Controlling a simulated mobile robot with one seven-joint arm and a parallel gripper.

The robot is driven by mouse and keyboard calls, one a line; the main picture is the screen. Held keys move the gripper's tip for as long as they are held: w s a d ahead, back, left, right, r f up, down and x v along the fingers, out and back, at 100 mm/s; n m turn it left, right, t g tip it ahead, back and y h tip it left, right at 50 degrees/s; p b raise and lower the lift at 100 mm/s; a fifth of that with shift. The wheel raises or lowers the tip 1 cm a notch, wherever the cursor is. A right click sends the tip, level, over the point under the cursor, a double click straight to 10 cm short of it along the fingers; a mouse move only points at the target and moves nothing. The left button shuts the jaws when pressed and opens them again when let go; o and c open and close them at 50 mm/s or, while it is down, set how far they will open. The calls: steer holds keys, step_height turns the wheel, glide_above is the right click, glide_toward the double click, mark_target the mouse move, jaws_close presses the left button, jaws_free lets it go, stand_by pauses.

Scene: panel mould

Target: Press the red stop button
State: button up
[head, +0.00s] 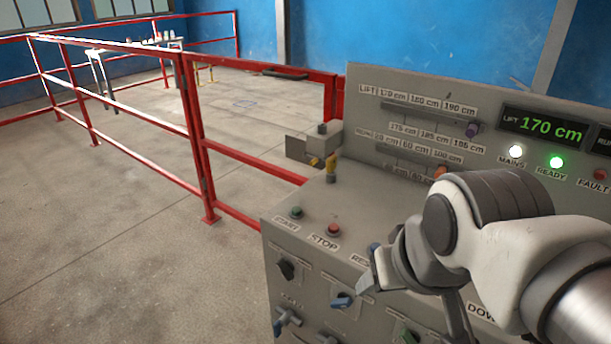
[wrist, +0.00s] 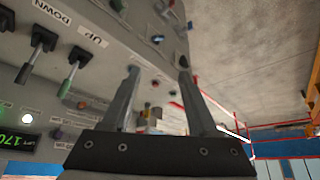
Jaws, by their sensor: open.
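The red stop button (head: 333,230) stands on the sloping top of the grey console (head: 300,238), with a STOP label just below it. Its cap is in plain view in the head view and nothing touches it. My gripper is to the right of the button in the head view, over the console and apart from the button. In the wrist view my gripper (wrist: 158,67) has its two fingers spread with nothing between them. Small controls show beyond the fingers there, but I cannot tell surely which is the stop button.
A green START button (head: 296,212) is left of stop. A yellow key-like part (head: 332,168) rises behind. Knobs and levers cover the front face. The display (head: 543,127) reads 170 cm; the READY lamp (head: 556,162) glows green. Red railings (head: 195,130) stand left.

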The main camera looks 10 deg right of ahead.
jaws_close()
stand_by(1.5)
